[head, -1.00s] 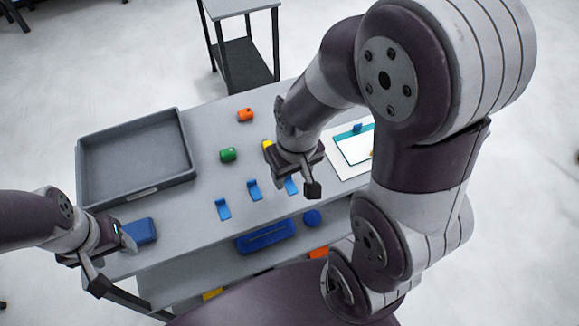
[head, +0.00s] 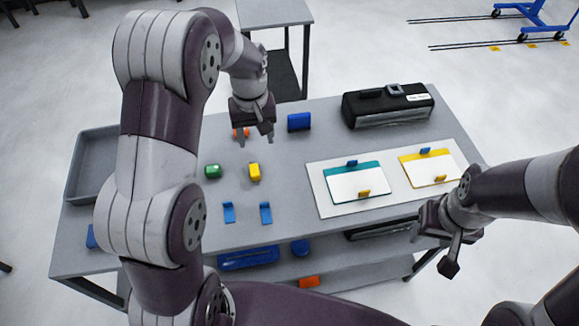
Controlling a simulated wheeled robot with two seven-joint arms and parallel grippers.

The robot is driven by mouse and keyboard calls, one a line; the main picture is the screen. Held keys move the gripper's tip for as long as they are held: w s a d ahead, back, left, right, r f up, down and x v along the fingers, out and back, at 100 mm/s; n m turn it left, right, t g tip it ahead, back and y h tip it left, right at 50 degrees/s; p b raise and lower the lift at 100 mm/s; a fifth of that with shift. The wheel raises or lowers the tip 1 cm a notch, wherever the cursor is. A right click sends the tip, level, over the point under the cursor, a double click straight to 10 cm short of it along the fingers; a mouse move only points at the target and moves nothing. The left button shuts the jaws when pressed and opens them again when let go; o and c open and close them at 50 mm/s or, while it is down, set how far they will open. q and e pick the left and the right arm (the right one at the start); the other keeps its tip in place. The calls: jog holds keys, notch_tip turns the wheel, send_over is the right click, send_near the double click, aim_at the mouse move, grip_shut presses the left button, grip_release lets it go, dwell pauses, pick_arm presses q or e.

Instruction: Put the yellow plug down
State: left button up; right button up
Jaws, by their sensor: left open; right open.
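The yellow plug (head: 254,173) rests on the grey table, just right of the green plug (head: 212,171). No gripper touches it. My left gripper (head: 257,138) is open, pointing down above the table beyond the yellow plug. An orange plug (head: 238,133) is partly hidden behind it; I cannot tell whether they touch. My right gripper (head: 452,252) is open and empty near the table's front right edge.
A white board (head: 316,180) carries a teal-edged card (head: 356,186) and a yellow-edged card (head: 427,171), with small clips. A black case (head: 385,107) and a blue block (head: 299,122) stand behind. Two blue clips (head: 229,212) lie in front. A grey tray (head: 84,166) is at left, partly hidden by my arm.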

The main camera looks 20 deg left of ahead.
aim_at(254, 168)
pick_arm(q)
jog(key=f, duration=0.1)
jog(key=a+f, duration=0.1)
jog(key=s+f, duration=0.1)
jog(key=shift+a+f+p, duration=0.25)
jog(key=shift+f+p, duration=0.05)
jog(key=shift+f, duration=0.05)
jog(key=f, duration=0.4)
jog(key=shift+w+d+p, duration=0.25)
jog(key=shift+w+p, duration=0.05)
jog(key=shift+w, duration=0.1)
jog(key=f, duration=0.2)
jog(key=f+p, duration=0.1)
jog(key=f, duration=0.1)
jog(key=shift+s+a, duration=0.1)
jog(key=shift+a, duration=0.3)
jog(key=shift+f, duration=0.45)
pick_arm(e)
jog(key=r, duration=0.1)
jog(key=a+r, duration=0.1)
jog(key=shift+r, duration=0.35)
pick_arm(q)
jog(key=shift+d, duration=0.1)
jog(key=c, duration=0.4)
grip_shut()
pick_arm(e)
jog(key=shift+s, duration=0.1)
